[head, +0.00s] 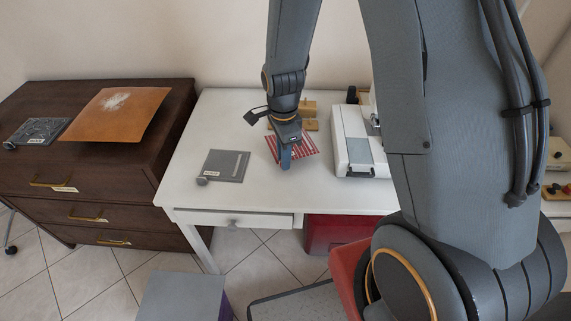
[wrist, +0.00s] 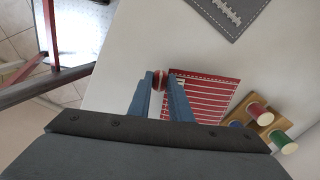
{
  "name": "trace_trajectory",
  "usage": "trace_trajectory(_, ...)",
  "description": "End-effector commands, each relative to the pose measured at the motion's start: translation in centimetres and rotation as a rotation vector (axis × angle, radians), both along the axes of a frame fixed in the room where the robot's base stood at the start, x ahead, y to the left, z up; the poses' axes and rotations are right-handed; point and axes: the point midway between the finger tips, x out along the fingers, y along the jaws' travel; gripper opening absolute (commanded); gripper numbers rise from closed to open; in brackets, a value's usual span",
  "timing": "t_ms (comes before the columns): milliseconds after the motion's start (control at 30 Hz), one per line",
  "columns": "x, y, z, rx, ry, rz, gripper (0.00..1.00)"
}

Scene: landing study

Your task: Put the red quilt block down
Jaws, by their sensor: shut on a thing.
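The red quilt block (head: 303,144) is a flat red square with white stripes. My gripper (head: 286,162) points down at its near left edge over the white table (head: 190,140). In the wrist view, the block (wrist: 205,95) extends to the right of my gripper (wrist: 160,82). The two blue fingers are shut on a small round red piece at the block's edge. The block looks level and close to the tabletop, but I cannot tell whether it touches it. Part of the block is hidden behind the fingers.
A grey stitched block (head: 224,165) lies left on the table. A wooden spool holder (wrist: 260,120) with several thread spools is close to the red block. A white machine (head: 352,140) stands right. A dark dresser (head: 110,165) stands left.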

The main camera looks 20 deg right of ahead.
Motion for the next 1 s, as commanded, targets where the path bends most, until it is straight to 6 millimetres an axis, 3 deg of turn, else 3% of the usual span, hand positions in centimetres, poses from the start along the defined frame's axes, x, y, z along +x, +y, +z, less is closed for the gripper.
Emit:
trace_trajectory(300, -0.1, 0.0, -3.5, 0.000, 0.002, 0.000, 0.00)
trace_trajectory(767, 0.0, 0.0, -4.2, 0.000, 0.001, 0.000, 0.00)
trace_trajectory(800, 0.0, 0.0, -4.1, 0.000, 0.001, 0.000, 0.25)
trace_trajectory(867, 0.0, 0.0, -4.1, 0.000, 0.001, 0.000, 0.35)
trace_trajectory(1000, 0.0, 0.0, -4.1, 0.000, 0.001, 0.000, 0.37)
